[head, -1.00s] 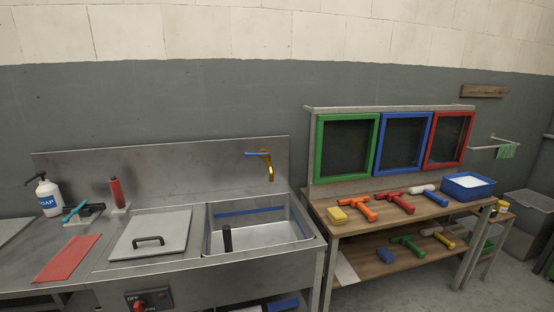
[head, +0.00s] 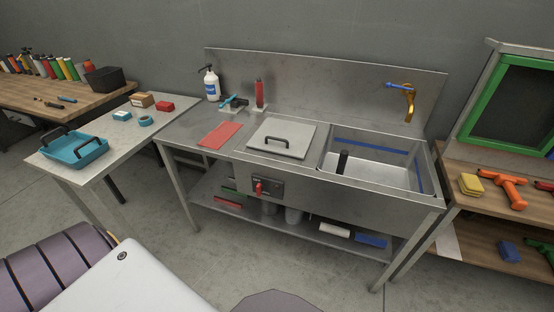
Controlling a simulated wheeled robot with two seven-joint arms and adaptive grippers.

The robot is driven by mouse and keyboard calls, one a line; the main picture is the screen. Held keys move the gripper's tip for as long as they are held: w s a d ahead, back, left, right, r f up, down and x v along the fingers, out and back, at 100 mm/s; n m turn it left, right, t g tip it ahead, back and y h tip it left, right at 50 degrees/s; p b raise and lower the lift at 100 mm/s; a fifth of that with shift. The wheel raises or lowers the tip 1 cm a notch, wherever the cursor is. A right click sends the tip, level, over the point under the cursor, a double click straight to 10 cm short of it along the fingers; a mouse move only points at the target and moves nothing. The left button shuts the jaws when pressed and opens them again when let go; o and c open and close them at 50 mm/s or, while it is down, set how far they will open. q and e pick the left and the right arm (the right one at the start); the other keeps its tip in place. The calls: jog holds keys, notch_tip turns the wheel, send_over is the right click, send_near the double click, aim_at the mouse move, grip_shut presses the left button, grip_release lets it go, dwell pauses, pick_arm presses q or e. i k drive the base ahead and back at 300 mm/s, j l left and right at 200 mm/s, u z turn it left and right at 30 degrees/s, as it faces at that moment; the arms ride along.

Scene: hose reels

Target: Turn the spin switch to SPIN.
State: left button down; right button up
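The spin switch is a red knob (head: 259,188) on a dark control plate (head: 274,187) on the front of the steel sink unit, below the grey lid. The plate's lettering is too small to read now, so I cannot tell the switch's setting. The grey lid (head: 282,137) with a black handle lies closed on the counter left of the basin. Neither of my grippers is in view. Parts of my own body show at the bottom left.
The open basin (head: 370,170) has a brass tap (head: 409,98) behind it. A red mat (head: 220,134) and a soap bottle (head: 211,86) are on the counter's left. A table with a teal tray (head: 77,152) stands left; a wooden bench (head: 470,215) stands right. The floor in front looks clear.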

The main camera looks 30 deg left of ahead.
aim_at(260, 188)
jog(key=u, duration=1.25)
